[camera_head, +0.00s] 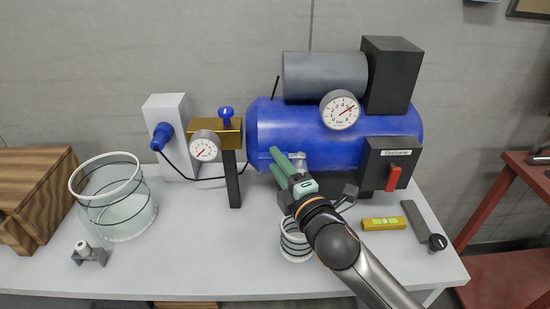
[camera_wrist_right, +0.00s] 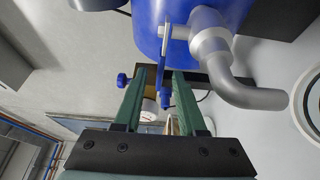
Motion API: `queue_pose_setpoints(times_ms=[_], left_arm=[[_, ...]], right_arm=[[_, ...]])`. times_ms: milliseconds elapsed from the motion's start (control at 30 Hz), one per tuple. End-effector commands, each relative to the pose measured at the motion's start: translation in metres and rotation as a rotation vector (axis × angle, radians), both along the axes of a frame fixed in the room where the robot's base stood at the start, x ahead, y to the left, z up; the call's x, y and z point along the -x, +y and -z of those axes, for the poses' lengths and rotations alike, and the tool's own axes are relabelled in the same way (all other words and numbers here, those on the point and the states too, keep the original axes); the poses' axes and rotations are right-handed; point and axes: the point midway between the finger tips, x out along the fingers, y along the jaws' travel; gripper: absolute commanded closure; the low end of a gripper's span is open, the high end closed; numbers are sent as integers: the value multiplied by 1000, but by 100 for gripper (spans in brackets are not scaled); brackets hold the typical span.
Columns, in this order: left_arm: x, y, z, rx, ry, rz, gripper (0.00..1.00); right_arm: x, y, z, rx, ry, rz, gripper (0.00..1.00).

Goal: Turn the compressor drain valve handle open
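The compressor is a blue tank (camera_head: 330,128) on the table. Its grey metal drain pipe (camera_wrist_right: 240,92) sticks out of the tank in the right wrist view, with a thin upright valve handle (camera_wrist_right: 167,42) beside it. My right gripper (camera_head: 285,155) reaches in at the tank's lower left front, its green fingers partly covering the valve area. In the right wrist view the fingers (camera_wrist_right: 163,80) are apart, with the handle's line running between their tips. A blue piece shows between them; I cannot tell whether it is handle or background. No contact is visible. My left gripper is out of view.
A gold regulator (camera_head: 216,132) with a gauge stands left of the gripper. A coiled ring stack (camera_head: 294,245) sits under my right arm. A glass cylinder (camera_head: 118,205), a yellow level (camera_head: 383,224) and a grey tool (camera_head: 415,220) are on the table.

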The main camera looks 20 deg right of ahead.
Motion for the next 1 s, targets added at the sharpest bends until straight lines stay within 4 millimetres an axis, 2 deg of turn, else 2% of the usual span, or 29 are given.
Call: queue_pose_setpoints(times_ms=[200, 467, 833, 1000], left_arm=[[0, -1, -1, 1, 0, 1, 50], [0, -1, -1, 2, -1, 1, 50], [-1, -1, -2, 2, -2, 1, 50], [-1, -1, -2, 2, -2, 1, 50]], right_arm=[[-15, 2, 0, -1, 0, -1, 60], [-16, 2, 0, -1, 0, -1, 60], [-16, 2, 0, -1, 0, 0, 99], [-16, 2, 1, -1, 1, 0, 100]])
